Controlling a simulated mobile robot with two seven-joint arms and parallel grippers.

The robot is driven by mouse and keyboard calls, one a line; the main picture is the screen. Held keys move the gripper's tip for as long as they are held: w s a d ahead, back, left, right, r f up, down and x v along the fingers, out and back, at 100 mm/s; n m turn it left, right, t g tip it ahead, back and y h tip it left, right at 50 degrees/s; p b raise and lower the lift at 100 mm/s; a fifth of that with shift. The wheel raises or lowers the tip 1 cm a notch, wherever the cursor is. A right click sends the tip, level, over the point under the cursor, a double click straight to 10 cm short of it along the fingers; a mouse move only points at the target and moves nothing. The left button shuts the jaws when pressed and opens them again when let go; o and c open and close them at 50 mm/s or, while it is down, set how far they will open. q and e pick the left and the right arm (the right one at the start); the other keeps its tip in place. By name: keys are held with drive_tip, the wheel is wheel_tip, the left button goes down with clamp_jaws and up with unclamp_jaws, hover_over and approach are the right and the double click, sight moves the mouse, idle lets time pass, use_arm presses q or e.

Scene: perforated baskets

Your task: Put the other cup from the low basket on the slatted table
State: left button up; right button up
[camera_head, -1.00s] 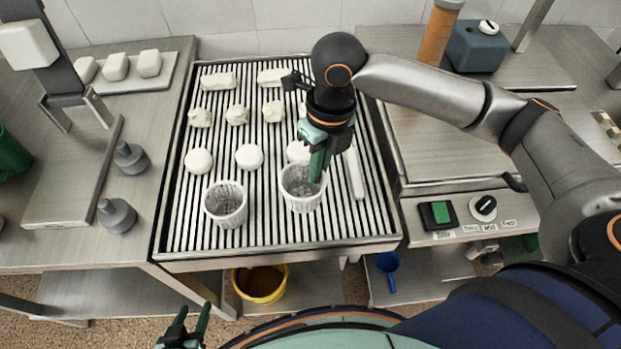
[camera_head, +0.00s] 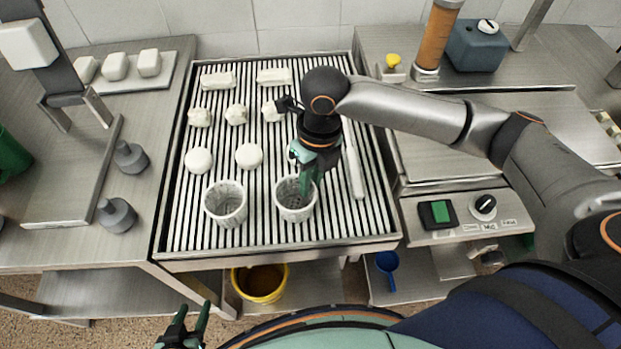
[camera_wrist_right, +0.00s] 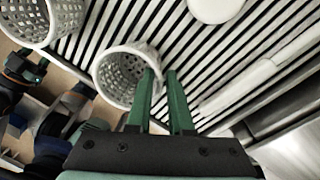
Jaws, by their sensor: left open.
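Two white perforated cups stand upright on the slatted table (camera_head: 262,238). The left cup (camera_head: 225,204) stands apart from my grippers, and part of it shows in the right wrist view (camera_wrist_right: 42,22). The right cup (camera_head: 294,203) is close beside it; it also shows in the right wrist view (camera_wrist_right: 118,80). My right gripper (camera_head: 305,188) points down at the right cup's rim. In the right wrist view its fingers (camera_wrist_right: 160,74) are apart, one over the cup's side and one outside. Whether they touch it is unclear. My left gripper (camera_head: 196,308) is open and empty in front of the table.
Several white round and oblong pieces (camera_head: 249,156) lie on the slats behind the cups. A long white bar (camera_head: 354,172) lies right of my right gripper. A yellow bucket (camera_head: 260,285) stands below the table. The slats at the front left are free.

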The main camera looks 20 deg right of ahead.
drive_tip(key=shift+o, duration=0.9)
wheel_tip(320, 180, up, 12)
drive_tip(key=d, duration=0.1)
drive_tip(key=shift+w+d+r, duration=0.15)
drive_tip(key=shift+w, duration=0.05)
